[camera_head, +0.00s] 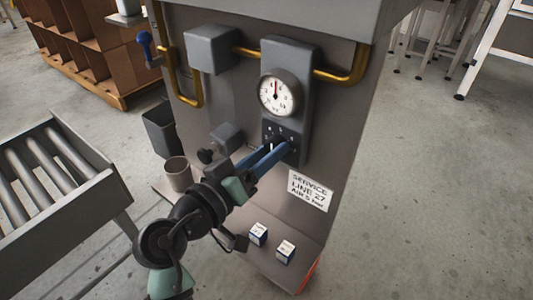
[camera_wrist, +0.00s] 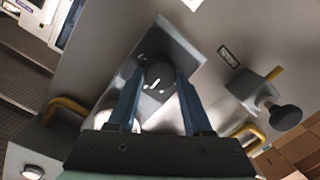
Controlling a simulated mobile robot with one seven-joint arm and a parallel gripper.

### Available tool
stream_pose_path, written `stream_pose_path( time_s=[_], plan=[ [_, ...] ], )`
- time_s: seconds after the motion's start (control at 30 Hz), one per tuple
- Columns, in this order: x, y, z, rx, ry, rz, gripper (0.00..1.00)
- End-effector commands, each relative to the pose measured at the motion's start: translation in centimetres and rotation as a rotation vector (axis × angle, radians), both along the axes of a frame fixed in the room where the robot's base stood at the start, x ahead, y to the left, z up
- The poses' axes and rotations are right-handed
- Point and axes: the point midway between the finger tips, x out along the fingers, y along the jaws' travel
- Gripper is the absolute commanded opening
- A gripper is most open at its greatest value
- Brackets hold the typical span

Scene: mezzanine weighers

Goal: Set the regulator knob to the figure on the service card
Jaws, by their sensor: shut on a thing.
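The regulator knob (camera_wrist: 158,76) is dark and round, with a short white mark on its face, in the wrist view. The blue fingers of my gripper (camera_head: 280,146) are shut on it, one on each side. In the head view the fingers largely hide the knob at the bottom of the grey regulator panel (camera_head: 298,60). Above it is a round white gauge (camera_head: 277,93) with its needle pointing about straight up.
A valve with a black handle (camera_wrist: 285,117) sticks out near the knob. Brass pipes (camera_head: 345,78) run along the cabinet. A beige cup (camera_head: 177,174) and two small boxes (camera_head: 258,234) stand on the lower ledge. A roller conveyor (camera_head: 60,180) is at left; open floor lies right.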

Motion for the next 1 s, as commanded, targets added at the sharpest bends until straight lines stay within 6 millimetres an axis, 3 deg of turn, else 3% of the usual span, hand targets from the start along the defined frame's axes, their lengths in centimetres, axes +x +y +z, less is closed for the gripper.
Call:
stream_pose_path(
  time_s=[0.17,0.2,0.33,0.73,1.0],
  plan=[
    [0.0,0.1,-0.1,0.001,0.003,0.002,0.00],
    [0.0,0.1,-0.1,0.001,0.003,0.002,0.56],
    [0.0,0.1,-0.1,0.000,0.003,0.001,0.79],
    [-0.5,0.5,0.1,-0.002,0.002,0.001,0.80],
    [-4.7,3.6,0.7,-0.002,0.003,0.006,0.80]
  ],
)
